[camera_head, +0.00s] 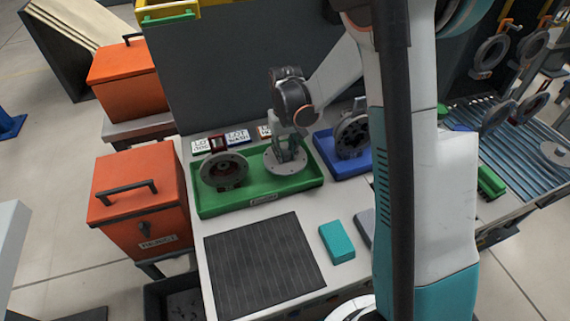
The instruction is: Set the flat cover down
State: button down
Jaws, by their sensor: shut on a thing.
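The flat cover (279,163) is a light grey round disc with small holes. It is in or just above the right half of the green tray (216,207); I cannot tell whether it touches the tray floor. My gripper (289,153) is above the cover and shut on its raised middle part, which the fingers partly hide. A dark grey round flanged part (224,171) stands tilted in the left half of the same tray.
A blue tray (325,151) with a dark round part (352,136) is right of the green tray. A black ribbed mat (262,266) and a teal block (337,242) lie in front. Orange boxes (140,208) stand left. Hooks with rings (493,52) hang at right.

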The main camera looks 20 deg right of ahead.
aim_at(285, 161)
jog(key=shift+f+b, duration=0.7)
jog(key=shift+f, duration=1.6)
jog(key=shift+f, duration=0.2)
jog(key=c, duration=1.3)
grip_release()
jog(key=shift+r, duration=0.15)
